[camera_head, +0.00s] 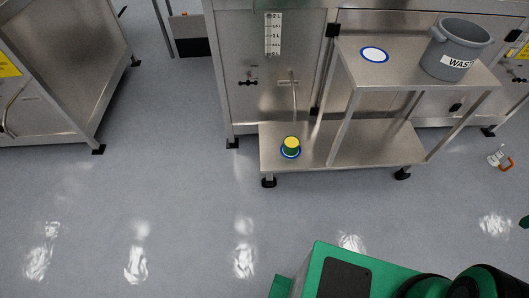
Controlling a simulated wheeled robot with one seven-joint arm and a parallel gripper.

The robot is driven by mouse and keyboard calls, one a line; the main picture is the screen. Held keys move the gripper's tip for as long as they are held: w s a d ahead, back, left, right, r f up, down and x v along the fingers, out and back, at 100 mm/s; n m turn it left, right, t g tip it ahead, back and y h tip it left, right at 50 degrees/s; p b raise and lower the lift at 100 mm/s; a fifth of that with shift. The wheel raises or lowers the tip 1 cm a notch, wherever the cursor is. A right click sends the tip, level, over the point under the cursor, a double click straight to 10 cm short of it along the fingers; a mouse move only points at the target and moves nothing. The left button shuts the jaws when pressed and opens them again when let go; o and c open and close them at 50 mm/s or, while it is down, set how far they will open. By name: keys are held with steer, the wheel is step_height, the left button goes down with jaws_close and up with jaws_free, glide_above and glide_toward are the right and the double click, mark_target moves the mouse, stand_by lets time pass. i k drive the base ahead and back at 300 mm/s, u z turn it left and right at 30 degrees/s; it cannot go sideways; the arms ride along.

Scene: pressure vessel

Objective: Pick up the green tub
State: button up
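The green tub (291,147) is small, with a yellow top and dark green sides. It stands upright near the left end of the low steel shelf (375,150), on a blue-rimmed round marker (291,154) that shows around its base. Nothing touches it from above. My gripper is not in the head view. Only green and black parts of my own body show at the bottom right, well in front of the shelf and apart from the tub.
A post rises right of the tub. A steel cabinet (55,70) stands left. A white-and-orange item (499,158) lies on the floor. The front floor is clear.

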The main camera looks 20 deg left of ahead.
mark_target(291, 143)
steer(key=u, duration=0.75)
steer(key=i, duration=1)
